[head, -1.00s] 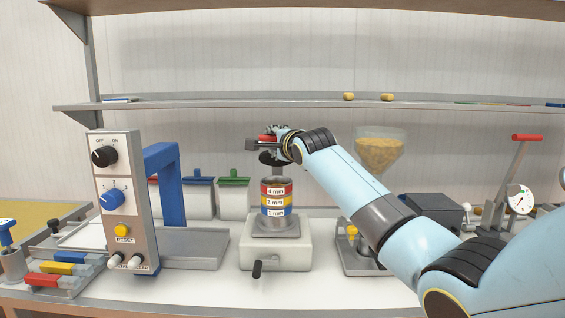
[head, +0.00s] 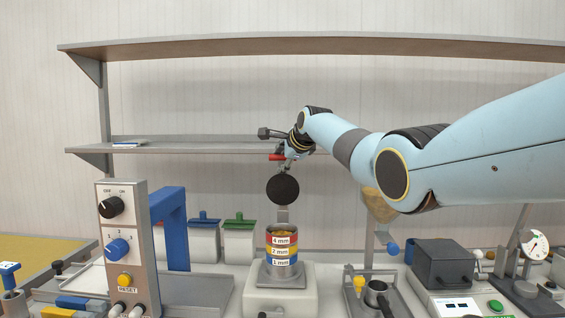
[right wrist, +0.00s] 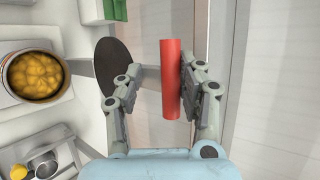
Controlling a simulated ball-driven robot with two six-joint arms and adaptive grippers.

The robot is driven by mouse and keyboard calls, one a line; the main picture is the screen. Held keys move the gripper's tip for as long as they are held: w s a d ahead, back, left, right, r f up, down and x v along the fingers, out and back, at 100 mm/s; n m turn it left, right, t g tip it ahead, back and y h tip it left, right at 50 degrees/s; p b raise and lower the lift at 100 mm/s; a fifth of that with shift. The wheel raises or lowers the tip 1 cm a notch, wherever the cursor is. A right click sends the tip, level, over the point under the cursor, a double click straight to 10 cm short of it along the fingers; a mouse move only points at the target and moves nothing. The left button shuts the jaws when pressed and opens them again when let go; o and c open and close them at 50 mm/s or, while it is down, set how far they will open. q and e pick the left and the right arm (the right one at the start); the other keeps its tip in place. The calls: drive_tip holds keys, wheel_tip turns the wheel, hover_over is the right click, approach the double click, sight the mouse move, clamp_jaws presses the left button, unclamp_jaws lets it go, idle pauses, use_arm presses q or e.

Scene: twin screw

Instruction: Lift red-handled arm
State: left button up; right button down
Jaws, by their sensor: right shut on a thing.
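The red handle (head: 279,157) of a hinged grey arm (head: 282,214) shows in the head view above the sieve stack. A black round disc (head: 282,190) on that arm stands tilted up, facing me, clear of the stack. My right gripper (head: 292,153) is shut on the handle. In the right wrist view the red handle (right wrist: 171,80) lies between the two fingers (right wrist: 162,78), with the black disc (right wrist: 118,68) beside it. The sieve stack (head: 281,247) has red, yellow and blue bands; its open top shows yellow-brown grains (right wrist: 36,75). My left gripper is not in view.
A control box (head: 122,250) with knobs and a blue bracket (head: 168,225) stand left of the stack. Lidded blue (head: 204,240) and green (head: 239,240) bins are behind. A shelf (head: 220,148) runs behind the gripper. A gauge press (head: 537,245) stands at right.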

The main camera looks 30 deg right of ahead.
drive_tip(key=shift+w+d+f+g, duration=0.15)
drive_tip(key=shift+f+g, duration=0.25)
drive_tip(key=shift+f, duration=0.4)
drive_tip(key=c, duration=1.2)
unclamp_jaws()
drive_tip(key=shift+c, duration=0.2)
drive_tip(key=shift+o, duration=0.2)
drive_tip(key=shift+w+d+f, duration=0.1)
drive_tip(key=shift+w+f, duration=0.05)
drive_tip(key=shift+w, duration=0.15)
drive_tip(key=shift+s, duration=0.1)
